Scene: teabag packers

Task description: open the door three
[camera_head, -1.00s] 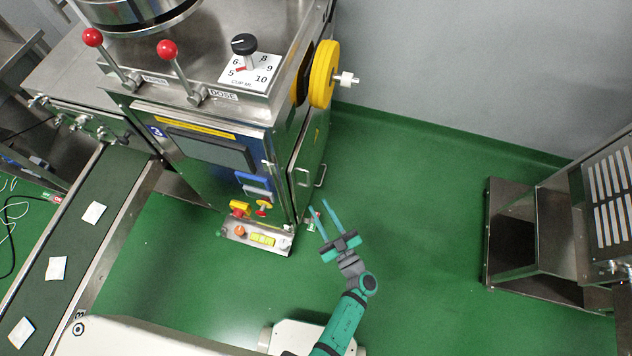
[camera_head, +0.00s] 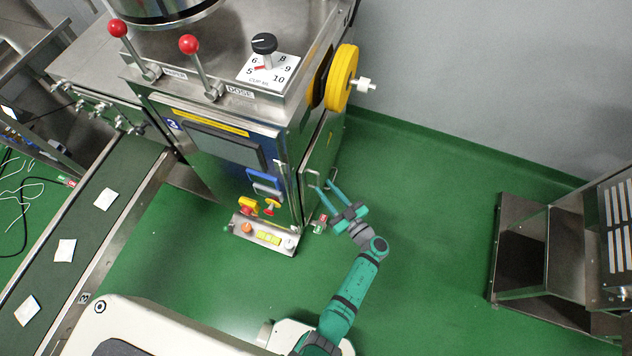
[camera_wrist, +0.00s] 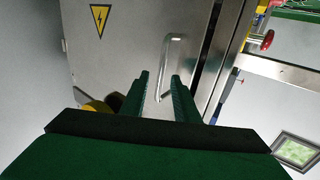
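The machine marked 3 stands at the upper left of the head view. Its steel side door (camera_head: 321,150) faces right, and the door also shows in the wrist view (camera_wrist: 130,50). A metal bar handle (camera_wrist: 170,62) is on the door; in the head view the handle (camera_head: 314,178) is partly hidden near my fingertips. My gripper (camera_head: 325,187) is open, its two teal fingers pointing at the handle. In the wrist view the handle stands ahead, between the lines of the two fingers (camera_wrist: 160,92). I cannot tell whether it touches them. The door looks shut.
A control panel (camera_head: 266,238) with buttons juts from the machine's front base. A yellow wheel (camera_head: 341,78) sticks out above the door. A conveyor (camera_head: 90,235) with white bags runs at left. A steel stand (camera_head: 520,250) is at right. Green floor between is clear.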

